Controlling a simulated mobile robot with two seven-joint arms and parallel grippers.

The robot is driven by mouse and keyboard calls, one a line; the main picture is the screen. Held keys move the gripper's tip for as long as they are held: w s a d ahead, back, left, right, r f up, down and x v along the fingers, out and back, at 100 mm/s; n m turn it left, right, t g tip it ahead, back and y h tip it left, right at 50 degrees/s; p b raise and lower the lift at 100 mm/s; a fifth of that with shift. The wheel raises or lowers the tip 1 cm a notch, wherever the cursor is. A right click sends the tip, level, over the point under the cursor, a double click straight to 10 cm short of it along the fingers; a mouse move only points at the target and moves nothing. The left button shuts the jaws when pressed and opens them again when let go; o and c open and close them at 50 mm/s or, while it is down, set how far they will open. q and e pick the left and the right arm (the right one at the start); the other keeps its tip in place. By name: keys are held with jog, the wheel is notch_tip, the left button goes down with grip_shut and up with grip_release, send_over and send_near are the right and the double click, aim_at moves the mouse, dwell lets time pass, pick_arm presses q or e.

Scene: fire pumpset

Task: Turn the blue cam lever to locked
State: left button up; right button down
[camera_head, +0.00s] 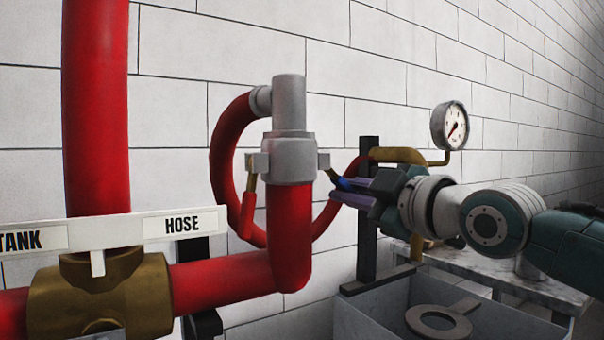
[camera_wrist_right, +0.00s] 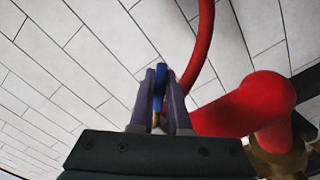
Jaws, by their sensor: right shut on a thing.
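The grey hose coupling (camera_head: 291,158) stands on top of the red pipe elbow, with a cam lever on each side. The blue cam lever (camera_head: 345,184) is on its right side and angles down and outward from a brass root (camera_head: 332,175). My right gripper (camera_head: 350,192) comes in from the right and is shut on the blue lever. In the right wrist view the blue lever (camera_wrist_right: 160,78) stands between the two purple fingers, and the fingers hide part of it. The red cam lever (camera_head: 248,214) hangs down on the coupling's left side. My left gripper is not in view.
A red hose (camera_head: 226,140) loops behind the coupling. A brass valve (camera_head: 100,295) with a TANK/HOSE sign (camera_head: 120,232) is at lower left. A pressure gauge (camera_head: 450,125) on a brass pipe is behind my right arm. A grey bin (camera_head: 372,318) holding a ring gasket (camera_head: 438,322) is below.

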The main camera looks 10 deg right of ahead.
jog(key=a+m, duration=0.1)
jog(key=m, duration=0.1)
jog(key=a+f+m+p, duration=0.1)
jog(key=m, duration=0.1)
jog(key=s+a+f+m+p, duration=0.1)
jog(key=m, duration=0.1)
dwell(0.3)
jog(key=shift+m, duration=0.3)
jog(key=c, duration=0.9)
grip_release()
jog(key=shift+s, duration=0.1)
